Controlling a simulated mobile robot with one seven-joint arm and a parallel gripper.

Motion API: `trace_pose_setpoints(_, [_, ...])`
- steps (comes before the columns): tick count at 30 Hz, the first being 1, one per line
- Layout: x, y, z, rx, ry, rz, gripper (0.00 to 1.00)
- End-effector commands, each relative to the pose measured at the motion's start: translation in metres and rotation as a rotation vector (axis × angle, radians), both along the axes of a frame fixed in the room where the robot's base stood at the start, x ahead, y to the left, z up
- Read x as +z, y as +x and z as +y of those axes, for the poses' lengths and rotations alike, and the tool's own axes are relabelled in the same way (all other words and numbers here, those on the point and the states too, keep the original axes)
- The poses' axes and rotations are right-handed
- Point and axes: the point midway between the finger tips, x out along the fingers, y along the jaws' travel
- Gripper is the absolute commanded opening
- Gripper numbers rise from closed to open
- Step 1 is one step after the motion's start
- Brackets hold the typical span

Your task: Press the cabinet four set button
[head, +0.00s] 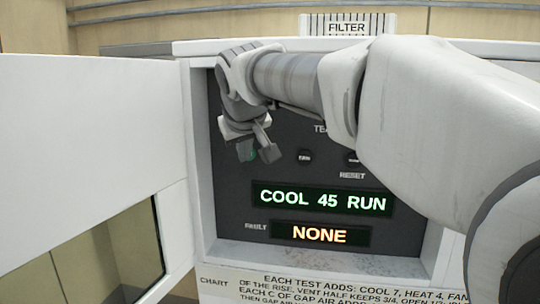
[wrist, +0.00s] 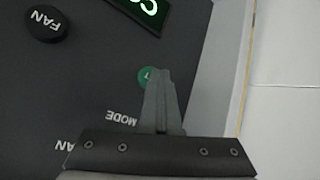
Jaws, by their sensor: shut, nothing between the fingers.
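A dark control panel (head: 235,195) is set in a white cabinet. My gripper (head: 258,149) is shut and empty in front of the panel's upper left. In the wrist view the fingertips (wrist: 157,72) overlap a small green button (wrist: 147,76) beside the word MODE; I cannot tell whether they touch it. Another button (head: 352,158) above the word RESET is partly hidden by my arm. No SET label or cabinet number is readable.
The white cabinet door (head: 95,150) stands open on the left. A green display (head: 322,199) reads COOL 45 RUN, and an orange fault display (head: 320,235) reads NONE. A FAN button (wrist: 44,23) shows in the wrist view. My arm covers the panel's upper right.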

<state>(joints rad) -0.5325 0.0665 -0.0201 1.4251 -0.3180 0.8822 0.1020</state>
Motion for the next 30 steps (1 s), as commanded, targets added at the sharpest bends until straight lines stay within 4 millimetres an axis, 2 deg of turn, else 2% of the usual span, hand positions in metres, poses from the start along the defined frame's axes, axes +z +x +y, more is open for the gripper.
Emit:
trace_pose_setpoints(12, [-0.001,-0.019,0.003,0.001,-0.001,0.000,0.00])
trace_pose_setpoints(23, [-0.001,-0.021,0.003,0.001,-0.001,0.000,0.00])
trace_pose_setpoints(30, [-0.002,-0.039,0.006,0.003,0.001,-0.001,0.00])
